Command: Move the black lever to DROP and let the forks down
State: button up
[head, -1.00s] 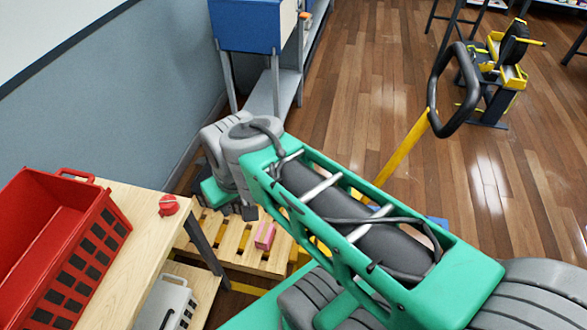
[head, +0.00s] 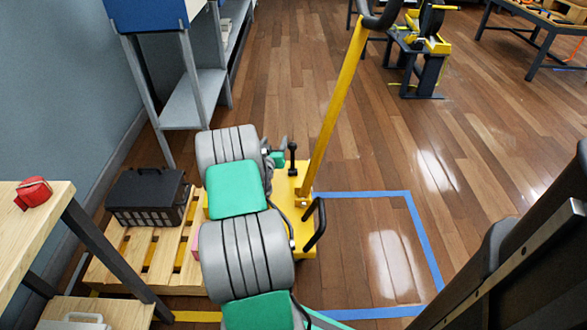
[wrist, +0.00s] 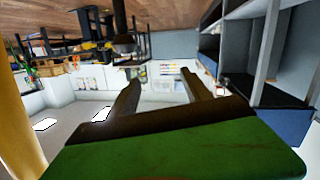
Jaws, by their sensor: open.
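The yellow pallet jack (head: 289,185) stands in the middle of the head view, with its yellow handle bar (head: 334,105) slanting up. A short upright black lever with a round knob (head: 292,158) stands near its body. My gripper (head: 280,146) is just left of that lever in the head view, small and partly hidden by my arm. In the wrist view my gripper (wrist: 163,88) is open with nothing between its dark fingers. A yellow bar shows at the left edge there. The lever is not clear in the wrist view. The forks are hidden under a wooden pallet (head: 130,268).
A black box (head: 148,192) sits on the pallet. A black bent bar (head: 316,225) is on the jack's near side. A wooden bench (head: 20,245) with a red object (head: 33,192) is at left. Blue floor tape (head: 425,245) bounds clear floor at right.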

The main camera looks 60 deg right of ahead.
aim_at(292, 150)
jog(key=shift+h, duration=0.8)
jog(key=s+f, duration=0.1)
jog(key=f, duration=0.1)
jog(key=s+d+f, duration=0.1)
jog(key=s+f, duration=0.1)
jog(key=s+d+f+b, duration=0.1)
jog(key=shift+s+d+f, duration=0.15)
jog(key=shift+s+f, duration=0.25)
jog(key=shift+s+d, duration=0.15)
jog(key=shift+d, duration=0.15)
jog(key=b+x, duration=0.1)
jog(key=x, duration=0.6)
jog(key=shift+d+r, duration=0.1)
jog(key=shift+r, duration=0.05)
jog(key=shift+c, duration=0.4)
grip_shut()
